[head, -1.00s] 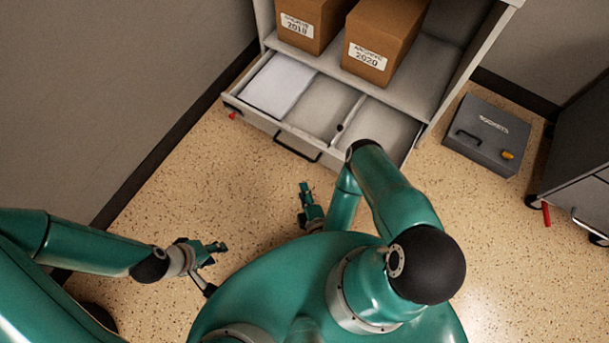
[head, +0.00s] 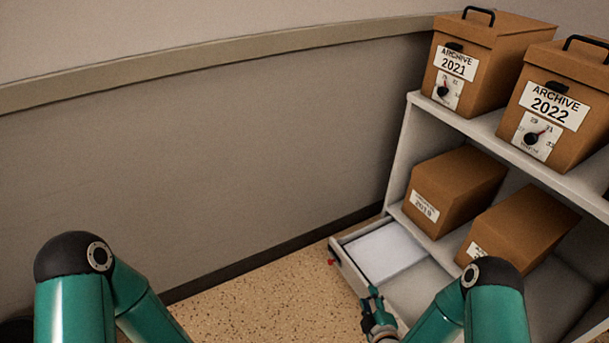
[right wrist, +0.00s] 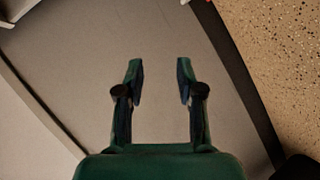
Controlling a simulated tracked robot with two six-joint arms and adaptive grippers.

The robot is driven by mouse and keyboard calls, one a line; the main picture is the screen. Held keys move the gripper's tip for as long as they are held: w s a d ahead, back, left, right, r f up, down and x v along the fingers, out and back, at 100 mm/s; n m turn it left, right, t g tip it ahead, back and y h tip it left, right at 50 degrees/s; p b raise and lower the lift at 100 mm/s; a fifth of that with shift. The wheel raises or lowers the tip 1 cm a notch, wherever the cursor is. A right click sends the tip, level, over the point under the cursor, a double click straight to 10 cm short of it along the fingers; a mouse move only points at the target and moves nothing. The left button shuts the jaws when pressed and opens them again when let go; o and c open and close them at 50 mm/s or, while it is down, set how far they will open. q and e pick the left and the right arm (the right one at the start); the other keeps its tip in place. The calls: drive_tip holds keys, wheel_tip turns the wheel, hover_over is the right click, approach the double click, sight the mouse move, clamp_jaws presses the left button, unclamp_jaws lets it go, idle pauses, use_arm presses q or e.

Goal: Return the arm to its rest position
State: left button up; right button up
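My right gripper (head: 374,302) shows low in the head view, in front of the open bottom drawer (head: 349,270). In the right wrist view its two fingers (right wrist: 160,78) stand apart with nothing between them, over a plain grey surface. My right arm (head: 480,310) is bent, with its elbow at the lower right of the head view. My left arm (head: 80,300) shows at the lower left, elbow up. My left gripper is out of view.
A white paper stack (head: 384,252) lies in the drawer. The shelf unit (head: 480,124) holds the ARCHIVE 2021 box (head: 510,40), the ARCHIVE 2022 box (head: 590,90) and two lower boxes. A grey wall (head: 200,150) stands behind. Speckled floor (head: 260,300) is clear between my arms.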

drive_tip(key=s+a+f+m+g+y, duration=0.1)
drive_tip(key=s+a+m+g+y, duration=0.15)
drive_tip(key=s+m+g, duration=0.7)
drive_tip(key=s+a+f+m+g+y, duration=0.15)
drive_tip(key=s+a+m+g, duration=0.35)
drive_tip(key=s, duration=0.8)
wheel_tip(320, 180, up, 27)
drive_tip(key=d+m+t+h+p, duration=0.1)
drive_tip(key=d+p, duration=0.1)
drive_tip(key=p, duration=2.5)
drive_tip(key=shift+w, duration=0.15)
